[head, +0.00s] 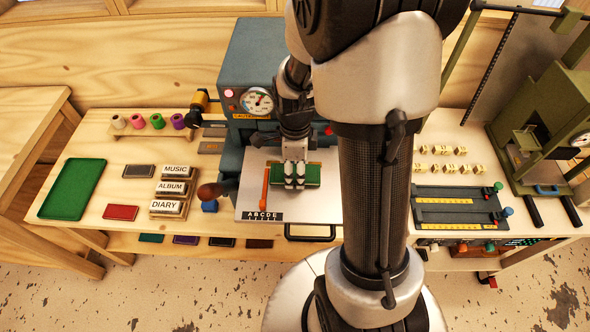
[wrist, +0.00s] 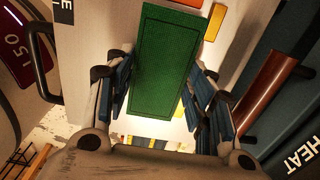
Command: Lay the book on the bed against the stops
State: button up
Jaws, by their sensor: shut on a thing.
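The green book (head: 313,175) is between the fingers of my gripper (head: 295,184), over the pale flat bed (head: 317,212) of the blue-grey press. In the wrist view the green book (wrist: 163,72) is seen flat between the two blue-padded fingers (wrist: 160,97), which are shut on its sides. An orange bar (head: 265,188) stands on the bed left of the book, apart from it. A yellow edge, perhaps the other stop, shows beside the book in the wrist view (wrist: 190,105). I cannot tell whether the book touches the bed or that edge.
The press body (head: 250,62) with its gauge rises behind the bed. A wooden-knobbed handle (head: 210,191) is at its left. Labelled blocks (head: 172,188), a green tray (head: 73,188) and coloured rolls (head: 138,121) lie further left. A dark ruled fixture (head: 455,207) lies right.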

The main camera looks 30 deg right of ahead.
jog(key=shift+f, duration=0.3)
jog(key=shift+f, duration=0.15)
jog(key=o, duration=1.1)
notch_tip(320, 180, up, 11)
jog(key=p, duration=0.2)
notch_tip(320, 180, up, 5)
jog(key=n+t, duration=0.1)
jog(key=n, duration=0.3)
send_over(295, 173)
jog(key=s+a, duration=0.1)
jog(key=a, duration=0.1)
jog(key=s+a+r+n+t, duration=0.1)
jog(key=s+a+r+n, duration=0.1)
jog(key=n, duration=0.5)
jog(key=s+a+r+n+t, duration=0.1)
jog(key=s+a+r+n, duration=0.2)
jog(key=s+n, duration=0.3)
jog(key=s+a+r+n+t, duration=0.1)
jog(key=s+a+r+n, duration=0.2)
jog(key=n, duration=0.4)
jog(key=shift+s+a+r+n+t, duration=0.1)
jog(key=shift+s+a+n+t, duration=0.1)
jog(key=shift+s, duration=0.2)
jog(key=shift+s+a+r+n+t, duration=0.1)
jog(key=shift+s+n, duration=0.1)
jog(key=shift+s, duration=0.15)
